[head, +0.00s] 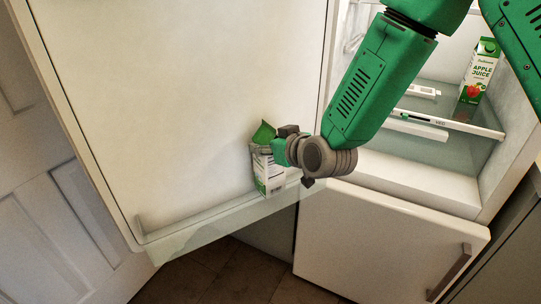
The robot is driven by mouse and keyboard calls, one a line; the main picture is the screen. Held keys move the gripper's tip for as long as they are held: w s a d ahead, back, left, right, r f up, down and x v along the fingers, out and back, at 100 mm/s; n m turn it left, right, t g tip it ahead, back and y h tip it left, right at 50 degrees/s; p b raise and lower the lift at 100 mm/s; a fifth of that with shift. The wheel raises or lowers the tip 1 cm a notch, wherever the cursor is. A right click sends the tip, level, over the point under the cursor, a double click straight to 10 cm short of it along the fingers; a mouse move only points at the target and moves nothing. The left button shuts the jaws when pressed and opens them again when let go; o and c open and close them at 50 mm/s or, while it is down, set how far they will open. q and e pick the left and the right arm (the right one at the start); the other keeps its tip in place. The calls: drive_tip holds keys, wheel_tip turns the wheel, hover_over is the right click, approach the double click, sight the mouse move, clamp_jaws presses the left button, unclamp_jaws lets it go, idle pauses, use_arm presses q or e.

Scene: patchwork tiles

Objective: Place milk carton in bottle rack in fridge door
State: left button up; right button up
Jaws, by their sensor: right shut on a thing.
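The milk carton (269,176) is white and green and stands roughly upright, slightly tilted, at the inner face of the open fridge door (190,80). Its lower part is at the right part of the clear bottle rack (195,230) along the door's bottom. I cannot tell whether its base rests on the rack floor. My right gripper (268,146) is shut on the upper part of the carton, and its fingers partly hide it. My left gripper is not in view.
A closed lower door (385,245) with a handle is below. The rack's left part is empty. A panelled white door (50,210) is at left.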

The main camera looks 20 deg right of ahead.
drive_tip(key=shift+a+f, duration=0.2)
drive_tip(key=shift+f, duration=0.4)
drive_tip(key=shift+a+f, duration=0.2)
drive_tip(key=shift+f, duration=0.4)
drive_tip(key=o, duration=1.7)
drive_tip(key=d, duration=0.2)
drive_tip(key=shift+s+d+f, duration=0.1)
drive_tip(key=shift+d+f, duration=0.15)
drive_tip(key=shift+d, duration=0.05)
drive_tip(key=a+v, duration=0.2)
drive_tip(key=v, duration=1)
drive_tip(key=s+d+f+g, duration=0.1)
drive_tip(key=s+f+g, duration=0.3)
drive_tip(key=f, duration=0.5)
drive_tip(key=s+d+f+g, duration=0.1)
drive_tip(key=s+f+g, duration=0.1)
drive_tip(key=s+f, duration=0.5)
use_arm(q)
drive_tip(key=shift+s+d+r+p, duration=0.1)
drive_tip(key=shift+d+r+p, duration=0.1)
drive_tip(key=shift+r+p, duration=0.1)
use_arm(e)
drive_tip(key=s+d+f+m+g+h, duration=0.1)
drive_tip(key=s+f+g, duration=0.5)
drive_tip(key=s+f, duration=0.7)
drive_tip(key=shift+s+g+h, duration=0.3)
drive_tip(key=shift+s+h, duration=0.2)
drive_tip(key=shift+s, duration=1)
